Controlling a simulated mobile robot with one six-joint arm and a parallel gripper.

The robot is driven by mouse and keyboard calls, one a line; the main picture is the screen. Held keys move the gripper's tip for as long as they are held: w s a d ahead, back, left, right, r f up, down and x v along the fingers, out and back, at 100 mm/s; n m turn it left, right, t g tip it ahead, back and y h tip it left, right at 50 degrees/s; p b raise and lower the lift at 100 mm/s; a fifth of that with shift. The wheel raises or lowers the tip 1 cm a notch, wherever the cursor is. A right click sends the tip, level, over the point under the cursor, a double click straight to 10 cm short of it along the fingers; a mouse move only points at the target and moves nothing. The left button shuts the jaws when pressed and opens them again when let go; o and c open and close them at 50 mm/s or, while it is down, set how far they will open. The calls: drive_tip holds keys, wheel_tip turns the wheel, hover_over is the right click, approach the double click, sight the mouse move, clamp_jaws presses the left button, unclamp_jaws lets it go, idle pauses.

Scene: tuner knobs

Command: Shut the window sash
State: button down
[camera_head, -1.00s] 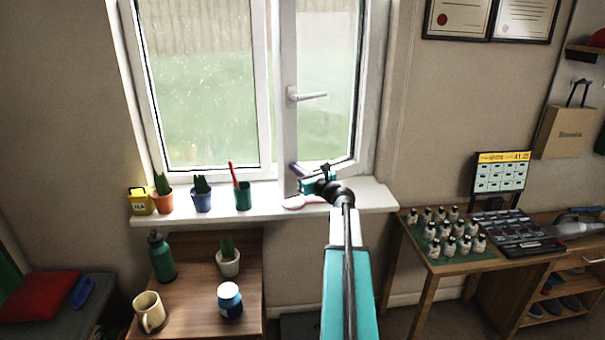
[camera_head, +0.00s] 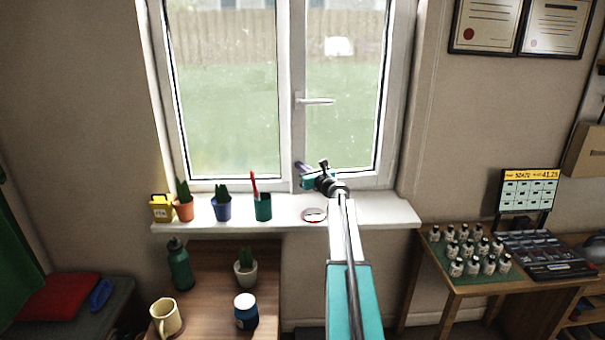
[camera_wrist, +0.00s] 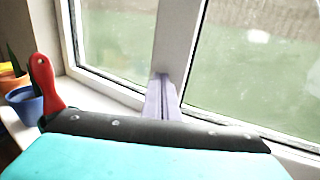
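The window sash (camera_head: 384,90) is the right-hand pane, with a white frame and a white lever handle (camera_head: 315,100) lying level. It sits flush or nearly flush with the window frame; I cannot tell if a thin gap is left. My gripper (camera_head: 302,170) is at the lower left corner of the sash, just above the sill. In the wrist view its pale purple fingers (camera_wrist: 162,98) are together, with nothing seen between them. Their tips are against or very close to the sash's white upright (camera_wrist: 176,40); contact is not certain.
The white sill (camera_head: 380,214) holds a yellow box (camera_head: 161,209), small potted cacti, a teal cup (camera_head: 263,208) with a red-handled item, and a round dish (camera_head: 314,215) beneath my arm. A wooden table with a mug (camera_head: 166,318) and bottle stands below. A table of small bottles is right.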

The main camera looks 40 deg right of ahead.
drive_tip(key=w+d, duration=0.1)
drive_tip(key=w, duration=0.1)
drive_tip(key=w+d, duration=0.1)
drive_tip(key=w, duration=0.1)
drive_tip(key=w+d, duration=0.1)
drive_tip(key=w, duration=0.2)
drive_tip(key=shift+d, duration=0.2)
drive_tip(key=shift+w+d+r, duration=0.1)
drive_tip(key=shift+d+r, duration=0.15)
drive_tip(key=shift+r, duration=0.2)
drive_tip(key=shift+w+r, duration=0.1)
drive_tip(key=shift+r, duration=0.2)
drive_tip(key=shift+w+r, duration=0.1)
drive_tip(key=shift+a, duration=0.2)
drive_tip(key=shift+s+a+f, duration=0.25)
drive_tip(key=shift+s+f, duration=0.05)
drive_tip(key=b, duration=0.2)
approach(296, 157)
drive_tip(key=shift+w+a+f, duration=0.25)
drive_tip(key=shift+a+f, duration=0.25)
drive_tip(key=shift+a, duration=0.2)
drive_tip(key=shift+w+a+f, duration=0.2)
drive_tip(key=shift+a+f, duration=0.25)
drive_tip(key=shift+a, duration=0.2)
drive_tip(key=shift+w+a+f, duration=0.25)
drive_tip(key=shift+a+f, duration=0.25)
drive_tip(key=shift+a, duration=0.2)
